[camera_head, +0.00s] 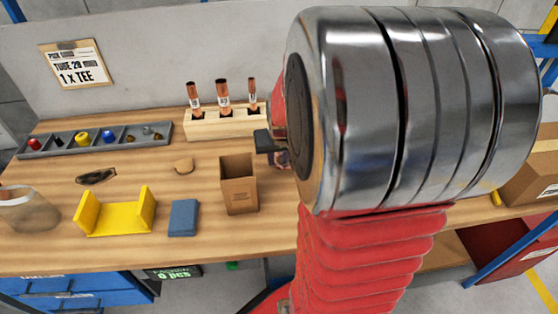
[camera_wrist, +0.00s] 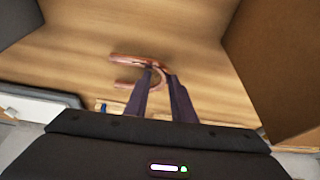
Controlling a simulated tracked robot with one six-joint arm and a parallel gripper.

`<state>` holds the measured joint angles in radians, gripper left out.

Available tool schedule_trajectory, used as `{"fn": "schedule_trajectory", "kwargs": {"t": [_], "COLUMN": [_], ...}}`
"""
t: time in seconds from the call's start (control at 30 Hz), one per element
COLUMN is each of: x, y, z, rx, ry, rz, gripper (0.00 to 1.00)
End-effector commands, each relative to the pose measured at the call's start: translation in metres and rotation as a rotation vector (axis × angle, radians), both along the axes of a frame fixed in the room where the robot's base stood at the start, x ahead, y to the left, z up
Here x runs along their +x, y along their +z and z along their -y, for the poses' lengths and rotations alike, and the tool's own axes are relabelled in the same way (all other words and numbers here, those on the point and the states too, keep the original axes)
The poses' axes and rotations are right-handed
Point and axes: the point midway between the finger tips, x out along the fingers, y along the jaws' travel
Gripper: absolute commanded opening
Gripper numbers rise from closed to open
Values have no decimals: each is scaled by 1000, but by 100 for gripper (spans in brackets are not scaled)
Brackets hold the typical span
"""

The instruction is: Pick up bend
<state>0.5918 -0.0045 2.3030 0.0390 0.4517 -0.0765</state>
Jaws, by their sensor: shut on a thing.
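The bend, a copper-coloured U-shaped tube (camera_wrist: 130,58), shows in the wrist view just beyond my fingertips. My gripper (camera_wrist: 157,76) has its two dark fingers closed on the curved end of the bend. The bend's two legs point to the left in that view. The wood surface lies behind it; I cannot tell whether the bend touches it.
In the wrist view a brown cardboard wall (camera_wrist: 278,55) stands close on the right. The head view shows a small open carton (camera_head: 239,192), a yellow holder (camera_head: 115,219), a blue block (camera_head: 183,218), a grey parts tray (camera_head: 155,145) and a wooden rack (camera_head: 235,124) with copper tubes.

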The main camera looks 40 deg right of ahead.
Motion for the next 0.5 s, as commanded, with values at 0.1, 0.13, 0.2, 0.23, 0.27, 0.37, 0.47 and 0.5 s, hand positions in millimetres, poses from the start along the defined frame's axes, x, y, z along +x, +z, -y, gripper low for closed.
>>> {"fn": "schedule_trajectory", "kwargs": {"t": [0.1,0.13,0.2,0.23,0.27,0.37,0.47,0.5], "x": [1,0,1,1,1,1,1,0], "y": [18,23,38,44,51,75,99,109], "z": [1,1,1,1,1,1,1,1], "rx": [-4,-4,-4,-4,-4,-4,-4,-3], "ry": [0,0,0,0,0,-1,-1,-1], "rz": [5,5,5,5,5,6,6,5], "gripper": [0,0,0,0,0,0,0,0]}}
